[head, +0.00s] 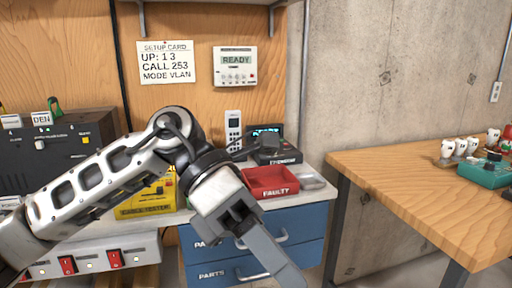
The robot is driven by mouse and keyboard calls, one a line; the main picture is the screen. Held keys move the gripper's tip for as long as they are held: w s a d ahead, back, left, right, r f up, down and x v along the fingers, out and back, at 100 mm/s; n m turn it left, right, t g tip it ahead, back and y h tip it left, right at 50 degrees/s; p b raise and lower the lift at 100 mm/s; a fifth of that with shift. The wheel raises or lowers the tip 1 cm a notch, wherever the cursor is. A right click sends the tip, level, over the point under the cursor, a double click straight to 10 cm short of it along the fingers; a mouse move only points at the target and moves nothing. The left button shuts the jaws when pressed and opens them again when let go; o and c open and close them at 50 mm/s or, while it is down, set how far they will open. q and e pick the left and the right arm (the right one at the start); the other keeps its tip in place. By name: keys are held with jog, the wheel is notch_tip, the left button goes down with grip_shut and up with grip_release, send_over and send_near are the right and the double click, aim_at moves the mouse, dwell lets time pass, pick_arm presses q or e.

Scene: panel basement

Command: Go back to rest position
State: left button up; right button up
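My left arm comes in from the left and bends down in the middle of the head view. My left gripper (272,258) hangs in front of the blue drawers, pointing down and to the right. One long grey finger shows clearly. The other finger cannot be made out, so its opening is unclear. I see nothing held in it. My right gripper is out of view.
A bench with blue drawers (297,231) holds a red FAULTY tray (268,181) and a yellow tester (137,207).

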pick_arm(q)
notch_tip(320, 180, up, 4)
jog(key=w+d+n+h, duration=0.2)
jog(key=d+n+h, duration=0.1)
jog(key=n+h, duration=0.9)
jog(key=w+a+f+n+t+y, duration=0.2)
jog(key=w+a+f+n+t, duration=0.15)
jog(key=n+t, duration=0.55)
jog(key=w+a+f+n+t+y+p, duration=0.1)
jog(key=w+a+f+n+t+y, duration=0.15)
jog(key=f+n+t, duration=0.45)
jog(key=w+a+f+n+t+y, duration=0.2)
jog(key=w+a+f+n+t, duration=0.1)
jog(key=n+t, duration=0.75)
jog(key=s+a+f+n+g+y, duration=0.2)
jog(key=s+a+f+n+y, duration=0.1)
jog(key=f, duration=0.5)
jog(key=s+a+f+n+g+y, duration=0.3)
jog(key=s+f, duration=0.3)
jog(key=f, duration=0.3)
jog(key=s+a+f+n+g+y, duration=0.3)
jog(key=s+a+f+n+y, duration=0.1)
jog(key=f, duration=0.4)
jog(key=shift+s+a+f+n+y, duration=0.2)
jog(key=shift+n+y, duration=0.25)
jog(key=shift+n, duration=0.3)
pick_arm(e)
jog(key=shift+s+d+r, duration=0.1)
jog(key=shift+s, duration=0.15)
